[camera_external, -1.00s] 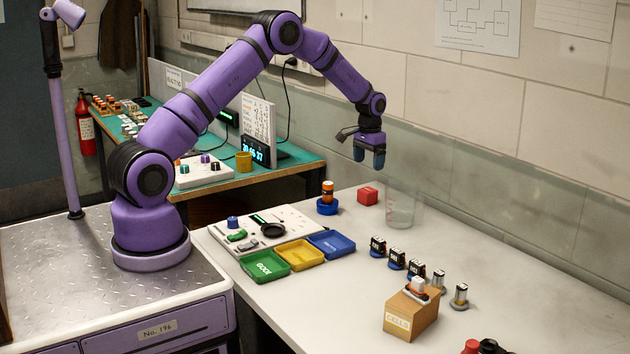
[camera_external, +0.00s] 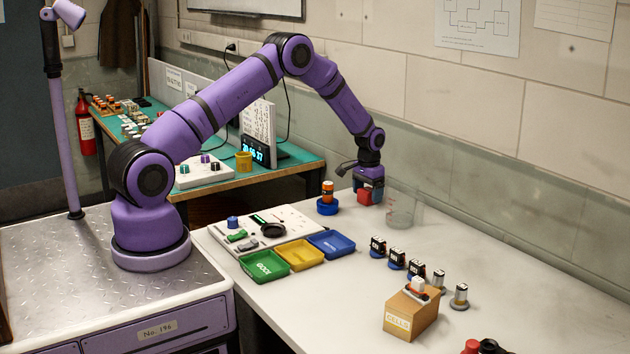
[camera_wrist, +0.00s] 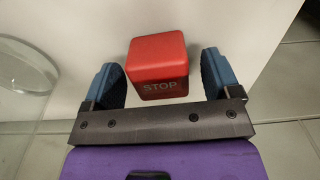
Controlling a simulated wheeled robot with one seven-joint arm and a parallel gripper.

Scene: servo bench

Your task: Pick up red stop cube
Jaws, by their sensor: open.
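The red stop cube (camera_external: 367,195) stands on the pale bench near the back wall. In the wrist view the cube (camera_wrist: 158,68) shows the word STOP and sits between the two blue fingertips. My gripper (camera_external: 369,184) is down around the cube, with its fingers open. In the wrist view my gripper (camera_wrist: 161,80) has a narrow gap at the right finger and a gap at the left finger. The lower part of the cube and its contact with the bench are partly hidden by the fingers in the external view.
A clear glass beaker (camera_external: 404,207) stands close to the right of my gripper. An orange-topped cell on a blue base (camera_external: 327,204) stands to the left. Green, yellow and blue trays (camera_external: 332,243) lie nearer the front. Bench space in front of the cube is clear.

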